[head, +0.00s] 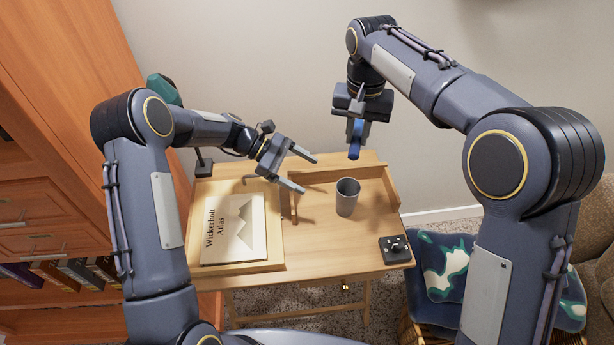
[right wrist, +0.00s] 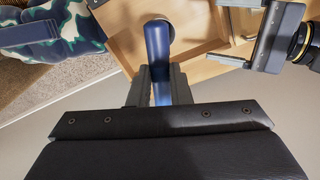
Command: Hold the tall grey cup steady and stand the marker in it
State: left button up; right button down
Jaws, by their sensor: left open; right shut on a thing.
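The marker also shows in the right wrist view (right wrist: 158,55), between the fingers. My left gripper (head: 303,172) is open and empty, to the left of the cup and apart from it. It also shows in the right wrist view (right wrist: 262,35).
A book titled Wickerholt Atlas (head: 235,230) lies on a wooden board at the desk's left. A black box with a knob (head: 395,249) sits at the right front corner. A low wooden ledge (head: 335,174) runs behind the cup. A basket with patterned cloth (head: 445,270) stands right of the desk.

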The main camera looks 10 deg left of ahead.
aim_at(347, 197)
pick_arm(q)
jog(key=shift+n+h, duration=0.5)
jog(key=shift+n, duration=0.2)
jog(key=f+x, duration=0.1)
jog(key=x, duration=0.8)
jog(key=w+a+f+x, duration=0.1)
jog(key=x, duration=0.4)
jog(key=shift+w+d+f, duration=0.1)
jog(key=shift+d+f, duration=0.1)
jog(key=shift+f, duration=0.25)
jog(key=shift+c, duration=0.5)
jog(key=c, duration=1)
jog(key=shift+o, duration=0.2)
